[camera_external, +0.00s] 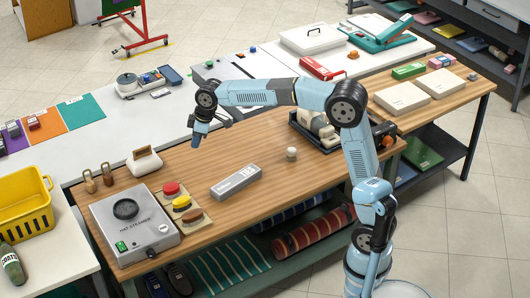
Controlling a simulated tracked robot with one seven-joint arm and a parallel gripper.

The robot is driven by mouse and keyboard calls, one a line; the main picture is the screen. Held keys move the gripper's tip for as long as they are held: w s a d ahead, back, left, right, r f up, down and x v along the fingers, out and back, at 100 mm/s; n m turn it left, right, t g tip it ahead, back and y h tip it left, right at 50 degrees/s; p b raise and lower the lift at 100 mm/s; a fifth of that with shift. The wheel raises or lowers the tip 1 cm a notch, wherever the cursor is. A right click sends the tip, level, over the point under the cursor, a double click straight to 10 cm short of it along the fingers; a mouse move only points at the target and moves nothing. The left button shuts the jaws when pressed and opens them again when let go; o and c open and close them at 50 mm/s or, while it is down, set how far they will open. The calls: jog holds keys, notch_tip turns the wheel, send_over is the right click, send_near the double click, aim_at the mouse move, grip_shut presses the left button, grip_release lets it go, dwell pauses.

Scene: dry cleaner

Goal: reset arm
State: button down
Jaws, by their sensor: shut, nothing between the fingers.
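My arm rises from the lower right of the external view, bends at a high elbow and reaches left over the wooden table (225,214). My gripper (196,146) hangs at the end of it, pointing down, above the back edge of the wooden table near the white counter. The fingers look small and close together. They are shut with nothing held. No object touches the gripper.
A dark tray (307,134) sits behind my arm. A yellow basket (22,220) stands left.

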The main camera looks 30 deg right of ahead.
jog(key=s+d+r+m+t+h, duration=0.1)
jog(key=s+d+r+m, duration=0.15)
jog(key=s+d, duration=0.65)
jog(key=s+d+r+m+t, duration=0.1)
jog(key=s+d+m, duration=0.2)
jog(key=d, duration=1.3)
jog(key=s+d+f+m, duration=0.3)
jog(key=s+d+f, duration=0.1)
jog(key=s+d, duration=0.3)
jog(key=s+d+f+m+t+h, duration=0.1)
jog(key=s+d+f+m, duration=0.2)
jog(key=s+d, duration=0.4)
jog(key=s+f, duration=0.1)
jog(key=s, duration=0.2)
jog(key=shift+s+h, duration=0.2)
jog(key=shift+h, duration=0.1)
jog(key=shift+f, duration=0.1)
